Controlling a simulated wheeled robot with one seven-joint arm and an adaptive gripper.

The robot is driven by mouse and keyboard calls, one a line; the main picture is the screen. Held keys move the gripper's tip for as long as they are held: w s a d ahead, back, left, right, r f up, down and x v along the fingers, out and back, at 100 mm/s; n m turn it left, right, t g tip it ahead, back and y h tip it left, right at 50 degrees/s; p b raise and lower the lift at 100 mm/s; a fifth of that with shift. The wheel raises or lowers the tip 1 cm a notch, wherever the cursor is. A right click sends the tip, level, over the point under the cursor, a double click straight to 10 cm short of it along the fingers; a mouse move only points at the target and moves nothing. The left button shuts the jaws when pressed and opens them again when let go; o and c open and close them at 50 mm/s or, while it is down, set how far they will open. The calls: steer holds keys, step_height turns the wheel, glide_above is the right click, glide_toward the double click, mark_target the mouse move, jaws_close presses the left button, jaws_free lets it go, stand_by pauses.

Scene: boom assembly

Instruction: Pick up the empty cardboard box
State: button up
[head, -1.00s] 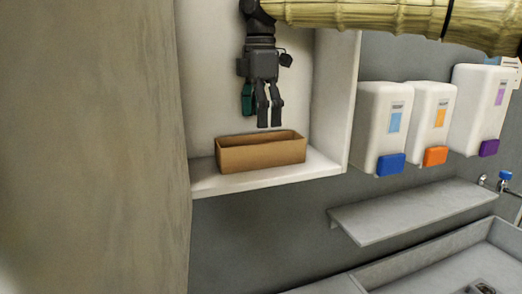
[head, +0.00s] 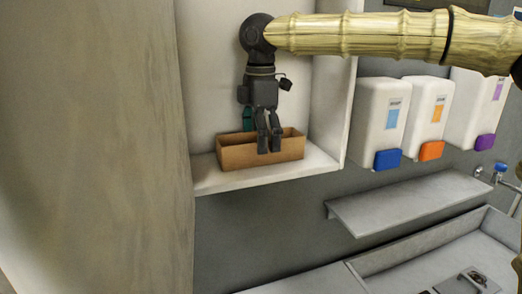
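The open-topped brown cardboard box (head: 238,158) sits on the bottom board of a white wall cubby in the head view. Most of its inside is hidden by the front wall and my gripper. My gripper (head: 269,152) points down at the box, with its fingertips overlapping the box's front wall in the picture. The two fingers look slightly apart. I cannot tell whether they straddle the front wall or hang in front of it. The box rests on the shelf.
The white cubby (head: 325,165) has a side wall right of the box. Dispensers with blue (head: 388,159), orange (head: 431,151) and purple (head: 485,142) bases hang further right. A grey ledge (head: 410,205) lies below them. A grey-brown panel (head: 95,150) stands at the left.

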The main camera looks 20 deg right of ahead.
steer(key=c, duration=0.9)
steer(key=shift+c, duration=0.2)
steer(key=shift+r, duration=0.1)
